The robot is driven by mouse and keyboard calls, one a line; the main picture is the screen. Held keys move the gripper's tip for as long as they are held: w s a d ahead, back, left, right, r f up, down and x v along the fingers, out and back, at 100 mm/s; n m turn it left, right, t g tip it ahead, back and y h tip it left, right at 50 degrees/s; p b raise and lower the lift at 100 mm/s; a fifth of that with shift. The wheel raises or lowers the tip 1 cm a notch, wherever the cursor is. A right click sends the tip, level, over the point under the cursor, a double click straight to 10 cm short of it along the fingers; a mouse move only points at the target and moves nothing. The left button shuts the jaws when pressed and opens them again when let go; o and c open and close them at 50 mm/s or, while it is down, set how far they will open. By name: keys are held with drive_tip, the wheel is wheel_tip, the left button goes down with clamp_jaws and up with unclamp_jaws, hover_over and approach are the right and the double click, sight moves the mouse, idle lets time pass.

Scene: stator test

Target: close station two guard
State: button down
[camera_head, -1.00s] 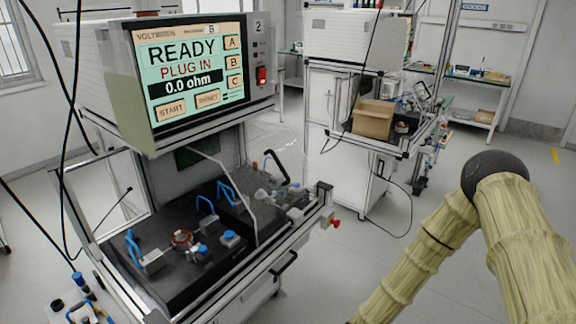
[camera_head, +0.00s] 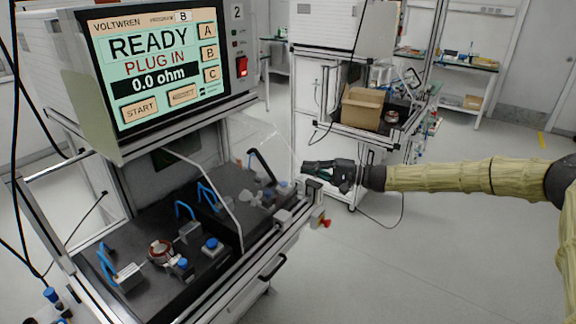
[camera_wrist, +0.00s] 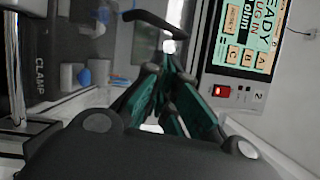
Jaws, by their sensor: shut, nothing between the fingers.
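Station two is the tester (camera_head: 170,70) marked 2, its screen reading READY, PLUG IN, 0.0 ohm. Its guard looks like a clear panel (camera_head: 262,138) with a black bar handle (camera_head: 262,168), standing raised at the right side of the bench; its outline is faint. The black handle also shows in the wrist view (camera_wrist: 150,22), just beyond my fingers. A copper-wound stator (camera_head: 160,251) sits on the dark fixture plate among blue-handled clamps. My gripper (camera_head: 308,169) is shut and empty, just right of the handle at the bench's right end. I see no clear contact with the handle.
A second bench with a cardboard box (camera_head: 361,108) stands behind. Thin cables hang at the left and cross the fixture. The floor (camera_head: 400,270) at the front right is clear.

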drive_tip(key=p, duration=0.4)
hover_over(278, 180)
drive_tip(key=v, duration=0.2)
drive_tip(key=shift+w+a+r, duration=0.1)
drive_tip(key=shift+r, duration=0.15)
drive_tip(key=shift+w+a, duration=0.2)
drive_tip(key=shift+a, duration=0.6)
drive_tip(key=shift+f, duration=0.15)
